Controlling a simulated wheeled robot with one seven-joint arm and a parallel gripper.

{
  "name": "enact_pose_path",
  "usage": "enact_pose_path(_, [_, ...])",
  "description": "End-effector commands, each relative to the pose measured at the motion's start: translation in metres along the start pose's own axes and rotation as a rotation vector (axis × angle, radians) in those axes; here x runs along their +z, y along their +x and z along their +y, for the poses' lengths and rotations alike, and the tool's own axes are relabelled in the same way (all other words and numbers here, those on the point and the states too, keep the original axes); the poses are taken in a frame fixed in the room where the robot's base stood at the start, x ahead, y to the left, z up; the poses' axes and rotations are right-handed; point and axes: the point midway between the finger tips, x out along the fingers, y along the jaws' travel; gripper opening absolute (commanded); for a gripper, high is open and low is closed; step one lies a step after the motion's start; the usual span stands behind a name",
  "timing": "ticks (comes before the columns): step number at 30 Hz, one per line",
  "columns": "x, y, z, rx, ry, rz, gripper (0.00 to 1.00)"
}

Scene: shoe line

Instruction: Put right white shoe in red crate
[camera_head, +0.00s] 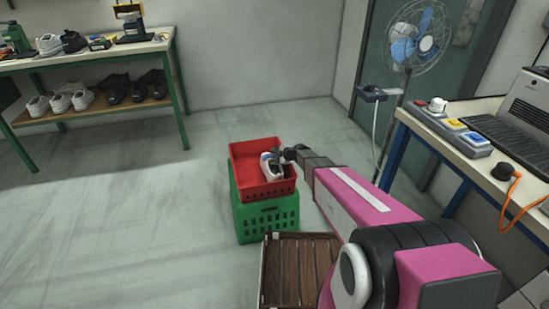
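The red crate (239,157) stands on top of a green crate (264,221) on the floor, near the middle of the view. A white shoe (270,165) with dark parts is inside the red crate's outline, tilted, its right side by my gripper (281,157). My arm reaches in from the lower right, and the gripper is at the red crate's right side, touching or very near the shoe. The fingers are too small and partly hidden to tell whether they hold the shoe. I cannot tell whether the shoe rests on the crate floor.
A wooden slatted pallet (297,270) lies in front of the crates. A green-legged table (90,50) with shoes on top and on its shelf (125,103) stands at the back left. A workbench (470,150) and a fan (418,37) are on the right. The left floor is clear.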

Motion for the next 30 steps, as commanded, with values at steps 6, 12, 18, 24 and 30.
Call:
enact_pose_path(6, [0.000, -0.001, 0.000, -0.001, 0.000, -0.001, 0.64])
enact_pose_path(12, [-0.001, -0.013, -0.001, 0.000, 0.000, 0.000, 0.64])
enact_pose_path(18, [-0.001, -0.045, -0.001, 0.001, 0.000, -0.002, 0.64])
enact_pose_path(24, [-0.001, -0.084, -0.001, 0.002, 0.000, -0.002, 0.64])
enact_pose_path(30, [0.000, -0.106, -0.001, 0.001, 0.000, -0.001, 0.64])
